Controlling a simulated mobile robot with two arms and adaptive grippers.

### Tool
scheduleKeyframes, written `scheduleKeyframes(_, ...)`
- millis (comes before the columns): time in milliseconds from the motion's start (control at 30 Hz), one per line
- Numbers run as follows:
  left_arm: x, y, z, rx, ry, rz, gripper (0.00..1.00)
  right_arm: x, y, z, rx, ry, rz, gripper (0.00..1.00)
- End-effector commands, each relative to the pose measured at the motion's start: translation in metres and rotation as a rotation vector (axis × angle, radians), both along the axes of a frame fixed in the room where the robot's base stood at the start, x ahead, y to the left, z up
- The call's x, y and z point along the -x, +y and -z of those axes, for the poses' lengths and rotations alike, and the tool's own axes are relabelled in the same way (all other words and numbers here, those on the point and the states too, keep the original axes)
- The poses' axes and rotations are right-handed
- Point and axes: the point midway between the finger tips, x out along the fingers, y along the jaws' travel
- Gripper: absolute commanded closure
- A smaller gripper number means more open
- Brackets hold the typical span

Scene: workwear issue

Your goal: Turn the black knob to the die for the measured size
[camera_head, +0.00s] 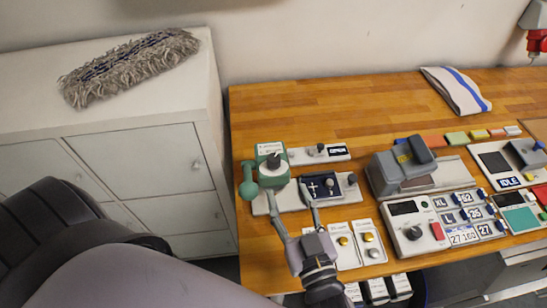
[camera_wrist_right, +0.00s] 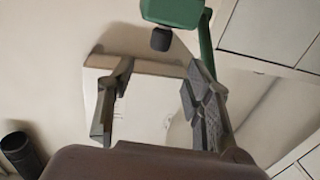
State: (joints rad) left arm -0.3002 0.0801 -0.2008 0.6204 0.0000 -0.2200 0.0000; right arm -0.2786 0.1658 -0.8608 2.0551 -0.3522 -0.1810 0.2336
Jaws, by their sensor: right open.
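A green press (camera_head: 270,176) stands on a pale base at the left end of the wooden table, with a black knob (camera_head: 273,161) on its top and a green lever at its left. In the right wrist view a green part (camera_wrist_right: 178,12) with a black knob-like end (camera_wrist_right: 161,40) shows just beyond the fingertips. My right gripper (camera_head: 288,192) is open around empty space, in front of the press and apart from the black knob. It also shows open in the right wrist view (camera_wrist_right: 160,66). My left gripper is out of view.
A dark blue panel (camera_head: 322,188) sits right of the press. A control box (camera_head: 408,215) with its own black knob and red button stands further right, below a grey device (camera_head: 398,172). A striped cloth (camera_head: 458,90) lies behind. The table's back left is clear.

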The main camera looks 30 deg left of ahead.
Motion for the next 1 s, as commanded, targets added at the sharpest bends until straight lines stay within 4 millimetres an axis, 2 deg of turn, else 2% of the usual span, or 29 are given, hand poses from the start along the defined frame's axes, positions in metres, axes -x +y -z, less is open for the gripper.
scheduleKeyframes(300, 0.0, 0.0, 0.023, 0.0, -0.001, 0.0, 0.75, -0.049, 0.051, 0.003, -0.002, -0.002, 0.0, 0.54)
scheduleKeyframes(500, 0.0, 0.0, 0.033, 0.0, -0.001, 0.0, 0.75, -0.07, 0.072, 0.003, 0.0, 0.0, 0.001, 0.54)
scheduleKeyframes(700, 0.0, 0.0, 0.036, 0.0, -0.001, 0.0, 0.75, -0.077, 0.08, 0.001, 0.0, 0.001, 0.0, 0.54)
scheduleKeyframes(967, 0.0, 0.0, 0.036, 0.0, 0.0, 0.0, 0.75, -0.078, 0.081, 0.001, 0.001, 0.002, 0.001, 0.54)
scheduleKeyframes(1000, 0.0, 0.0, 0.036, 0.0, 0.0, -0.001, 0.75, -0.078, 0.081, 0.001, 0.001, 0.002, 0.001, 0.56)
